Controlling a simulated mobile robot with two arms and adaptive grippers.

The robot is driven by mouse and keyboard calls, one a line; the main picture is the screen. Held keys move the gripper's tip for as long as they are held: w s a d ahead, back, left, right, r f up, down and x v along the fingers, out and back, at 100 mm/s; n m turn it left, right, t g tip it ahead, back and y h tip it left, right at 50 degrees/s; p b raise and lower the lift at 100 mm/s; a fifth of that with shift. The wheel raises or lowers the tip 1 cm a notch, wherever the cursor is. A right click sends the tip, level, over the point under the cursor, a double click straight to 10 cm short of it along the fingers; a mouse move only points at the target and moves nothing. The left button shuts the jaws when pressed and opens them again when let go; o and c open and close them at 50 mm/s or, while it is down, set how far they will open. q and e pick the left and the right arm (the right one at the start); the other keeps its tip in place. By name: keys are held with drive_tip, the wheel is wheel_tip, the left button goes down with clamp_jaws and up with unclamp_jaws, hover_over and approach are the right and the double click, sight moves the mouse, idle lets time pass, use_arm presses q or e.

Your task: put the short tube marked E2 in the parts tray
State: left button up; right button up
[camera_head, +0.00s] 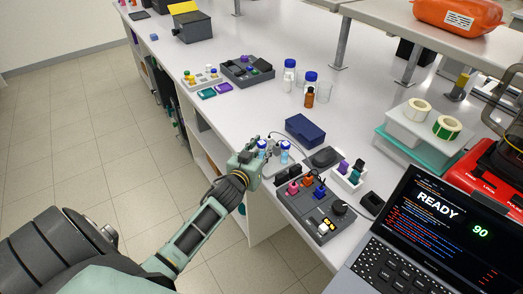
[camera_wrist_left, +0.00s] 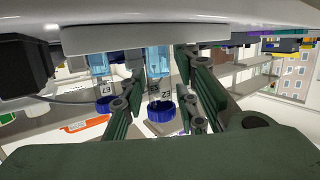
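The short tube marked E2 (camera_wrist_left: 160,92) has a blue cap and stands between the two fingers of my left gripper (camera_wrist_left: 159,62) in the left wrist view, which shows the scene upside down. The fingers are spread, with a small gap beside the tube. A second blue-capped tube, marked E3 (camera_wrist_left: 101,92), stands beside it, outside the fingers. In the head view my left gripper (camera_head: 258,157) is at the small grey tube stand (camera_head: 275,164) near the table's front edge. I cannot tell which container is the parts tray. My right gripper is not in view.
A dark blue box (camera_head: 305,130) lies behind the stand. A grey control box (camera_head: 318,214) and a white holder (camera_head: 349,178) are to the right, then a laptop (camera_head: 420,235). A dark tray (camera_head: 262,78) and bottles (camera_head: 289,76) stand farther back. Bench left of the stand is clear.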

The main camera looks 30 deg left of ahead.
use_arm(q)
drive_tip(key=shift+o, duration=0.7)
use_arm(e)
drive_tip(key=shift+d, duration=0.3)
use_arm(q)
drive_tip(key=shift+r, duration=0.2)
drive_tip(key=shift+s+d+f, duration=0.1)
drive_tip(key=shift+s, duration=0.25)
drive_tip(key=b+v, duration=0.1)
drive_tip(key=v, duration=1)
drive_tip(key=shift+s+b, duration=0.15)
drive_tip(key=shift+b, duration=0.2)
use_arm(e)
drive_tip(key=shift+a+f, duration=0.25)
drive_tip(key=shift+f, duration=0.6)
